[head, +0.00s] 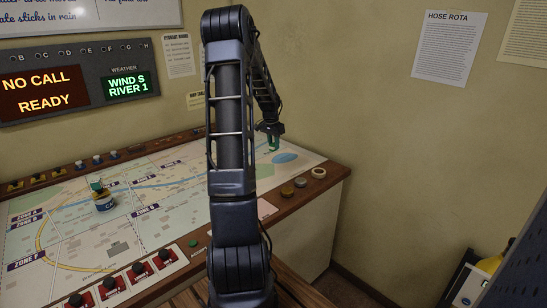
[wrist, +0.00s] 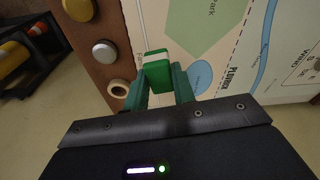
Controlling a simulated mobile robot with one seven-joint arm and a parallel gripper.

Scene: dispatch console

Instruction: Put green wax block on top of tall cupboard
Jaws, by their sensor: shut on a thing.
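The green wax block (wrist: 157,74), with a pale band across it, is between the fingertips of my gripper (wrist: 160,88) in the wrist view. The gripper is shut on it. In the head view my gripper (head: 270,129) is at the far right part of the console, with the green block (head: 273,144) just under it, over the map. I cannot tell how far the block is above the map.
The map console (head: 170,170) carries a small jar (head: 103,201) with a green top at left and red buttons along its front. A pale ring (head: 318,173) and round knobs sit on its right edge.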

